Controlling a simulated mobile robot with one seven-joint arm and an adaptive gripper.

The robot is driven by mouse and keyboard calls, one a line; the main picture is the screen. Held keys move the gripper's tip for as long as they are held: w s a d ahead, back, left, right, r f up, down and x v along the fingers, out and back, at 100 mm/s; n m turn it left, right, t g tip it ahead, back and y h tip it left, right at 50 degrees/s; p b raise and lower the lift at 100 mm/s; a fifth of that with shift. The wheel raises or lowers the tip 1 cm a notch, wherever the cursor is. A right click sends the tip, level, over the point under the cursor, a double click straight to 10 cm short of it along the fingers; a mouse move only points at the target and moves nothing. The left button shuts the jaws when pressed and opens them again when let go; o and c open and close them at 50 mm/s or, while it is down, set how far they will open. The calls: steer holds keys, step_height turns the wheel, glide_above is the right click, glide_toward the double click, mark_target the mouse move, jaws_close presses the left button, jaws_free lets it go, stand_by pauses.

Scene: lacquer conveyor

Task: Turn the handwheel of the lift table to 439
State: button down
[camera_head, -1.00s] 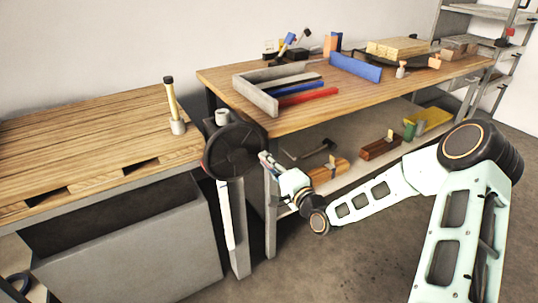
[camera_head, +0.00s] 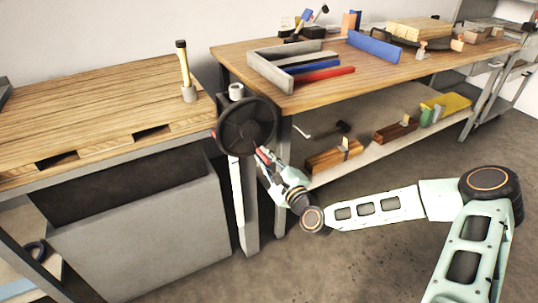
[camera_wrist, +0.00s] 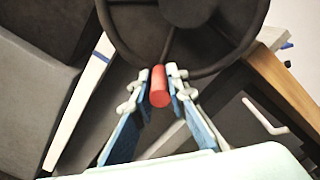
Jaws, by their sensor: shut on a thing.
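The black handwheel (camera_head: 247,125) stands on a post between the two wooden-topped benches, and it also fills the top of the wrist view (camera_wrist: 185,40). A red knob (camera_wrist: 159,88) sticks out from the lower part of its rim toward me. My gripper (camera_head: 262,155) is at the wheel's lower right edge. In the wrist view its fingers (camera_wrist: 160,80) are closed on the red knob, one on each side. No readout or number is legible in these views.
The left bench (camera_head: 100,100) carries a yellow-handled tool (camera_head: 184,70). The right bench (camera_head: 300,95) holds a grey angle piece, blue and red bars and other tools. Its lower shelf (camera_head: 330,178) holds wooden planes. The floor (camera_head: 330,260) in front is clear.

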steer(key=shift+s+a+f+m, duration=0.25)
steer(key=shift+s+a+m, duration=0.15)
steer(key=shift+m, duration=0.2)
steer(key=shift+a, duration=0.1)
steer(key=c, duration=1.9)
jaws_free()
steer(key=shift+r, duration=0.1)
steer(key=shift+w, duration=0.1)
steer(key=shift+s+d, duration=0.25)
steer(key=shift+d, duration=0.05)
steer(key=v, duration=1.1)
steer(key=shift+s+d, duration=0.1)
steer(key=shift+s, duration=0.05)
